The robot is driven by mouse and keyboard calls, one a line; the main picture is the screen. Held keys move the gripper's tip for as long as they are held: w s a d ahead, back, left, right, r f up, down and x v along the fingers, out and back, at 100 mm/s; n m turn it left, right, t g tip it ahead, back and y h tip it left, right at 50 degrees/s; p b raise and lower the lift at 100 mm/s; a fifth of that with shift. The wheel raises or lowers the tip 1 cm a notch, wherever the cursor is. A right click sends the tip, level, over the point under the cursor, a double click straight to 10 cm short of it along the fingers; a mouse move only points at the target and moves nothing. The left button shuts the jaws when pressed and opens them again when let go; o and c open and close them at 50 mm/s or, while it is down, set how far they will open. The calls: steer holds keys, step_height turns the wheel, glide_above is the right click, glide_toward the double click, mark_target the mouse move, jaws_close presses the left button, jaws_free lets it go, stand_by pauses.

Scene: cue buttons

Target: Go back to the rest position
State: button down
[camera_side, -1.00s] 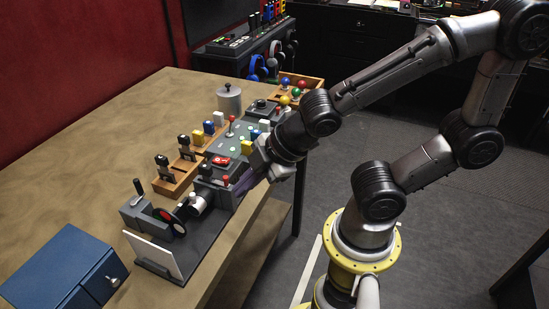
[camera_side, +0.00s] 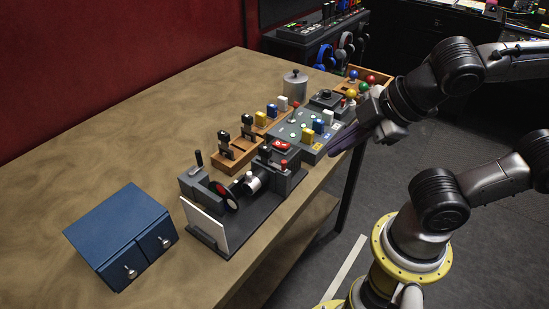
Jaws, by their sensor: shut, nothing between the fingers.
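My gripper (camera_side: 338,143) is shut and empty. Its purple-grey fingers point left, in front of the right part of the grey button panel (camera_side: 292,132). It appears to hang just off the table's right edge; whether it touches anything cannot be told. The panel bears several lit round buttons, blue, yellow and white blocks and a red-ball joystick (camera_side: 295,106).
A device with a white plate (camera_side: 205,225) and coloured discs stands at the table's front. A blue two-drawer box (camera_side: 115,225) is at left. Wooden racks (camera_side: 235,158), a grey canister (camera_side: 295,87) and a tray of coloured balls (camera_side: 378,78) stand along the table. The left tabletop (camera_side: 150,120) is clear.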

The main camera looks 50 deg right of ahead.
steer(key=d+m, duration=0.1)
steer(key=m, duration=0.2)
steer(key=s+d+m+g, duration=0.1)
steer(key=d+m, duration=0.1)
steer(key=m, duration=0.2)
steer(key=s+d+m, duration=0.1)
steer(key=d+m, duration=0.1)
steer(key=m, duration=0.1)
steer(key=shift+s+g+h, duration=0.1)
steer(key=shift+g+h, duration=0.2)
steer(key=shift+h, duration=0.1)
